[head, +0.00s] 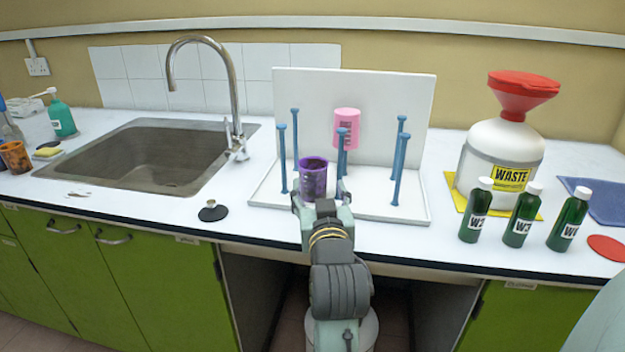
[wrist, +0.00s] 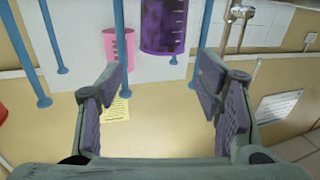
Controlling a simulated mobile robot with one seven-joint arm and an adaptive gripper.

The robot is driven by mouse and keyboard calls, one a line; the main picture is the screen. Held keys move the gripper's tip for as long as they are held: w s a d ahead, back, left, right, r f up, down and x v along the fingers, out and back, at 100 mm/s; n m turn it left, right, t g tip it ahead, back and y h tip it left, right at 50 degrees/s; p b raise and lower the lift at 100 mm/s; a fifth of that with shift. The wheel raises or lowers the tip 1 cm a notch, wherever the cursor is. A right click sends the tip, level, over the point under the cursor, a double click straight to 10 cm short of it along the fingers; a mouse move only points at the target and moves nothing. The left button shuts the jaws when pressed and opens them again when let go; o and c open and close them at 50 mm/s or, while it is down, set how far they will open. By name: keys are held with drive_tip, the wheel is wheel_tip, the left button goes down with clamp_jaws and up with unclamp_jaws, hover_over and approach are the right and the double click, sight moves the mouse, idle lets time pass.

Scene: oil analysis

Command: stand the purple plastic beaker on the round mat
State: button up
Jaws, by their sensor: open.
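The purple plastic beaker (head: 314,178) is at the front of the white drying rack (head: 263,195), left of the middle pegs. It looks upright; whether a peg holds it is hidden. My gripper (head: 322,200) is open, just in front of the beaker and low against it. In the wrist view, which looks upside down, the beaker (wrist: 163,28) lies beyond the gap between the spread fingers (wrist: 161,72), with nothing gripped. A red round mat (head: 607,247) lies bare at the right end of the counter.
Blue pegs (head: 283,160) stand around the beaker, and a pink beaker (head: 346,128) hangs behind. Three green bottles (head: 520,218) and a waste container (head: 500,150) stand between rack and mat. A sink (head: 150,155) and black stopper (head: 212,212) are left.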

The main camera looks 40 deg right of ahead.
sight(315, 174)
drive_tip(key=x, duration=0.3)
drive_tip(key=p+x, duration=0.1)
drive_tip(key=x, duration=0.1)
drive_tip(key=p+x, duration=0.1)
drive_tip(key=x, duration=0.2)
drive_tip(key=shift+w+f, duration=0.25)
drive_tip(key=shift+w, duration=0.05)
drive_tip(key=shift+c, duration=0.5)
drive_tip(key=c, duration=0.7)
